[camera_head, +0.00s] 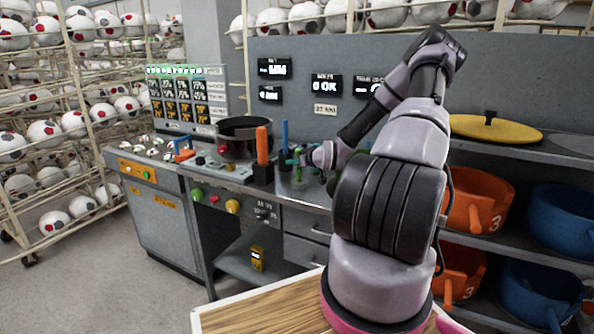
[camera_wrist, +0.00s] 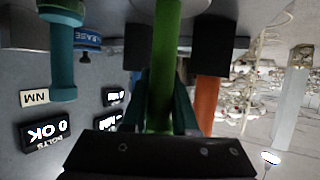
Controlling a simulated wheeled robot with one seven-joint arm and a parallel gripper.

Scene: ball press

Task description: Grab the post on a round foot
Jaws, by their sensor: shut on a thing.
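The green post (camera_wrist: 163,65) stands between the two fingers of my gripper (camera_wrist: 164,110) in the upside-down wrist view. A finger lies against each side of it, and the gripper is shut on it. A grey shape at the top edge of that view appears to be its foot, mostly cut off. In the head view the green post (camera_head: 297,168) stands on the metal worktop, right of the orange handle, with my gripper (camera_head: 308,158) at it. My wrist and fingers look small there and hide part of the post.
The orange handle (camera_head: 262,145) and blue handle (camera_head: 285,134) rise from dark blocks close by on the left. A black round pan (camera_head: 245,128) stands behind them. A teal post (camera_wrist: 63,55) is near the gripper. Shelves with orange and blue tubs (camera_head: 560,212) stand right.

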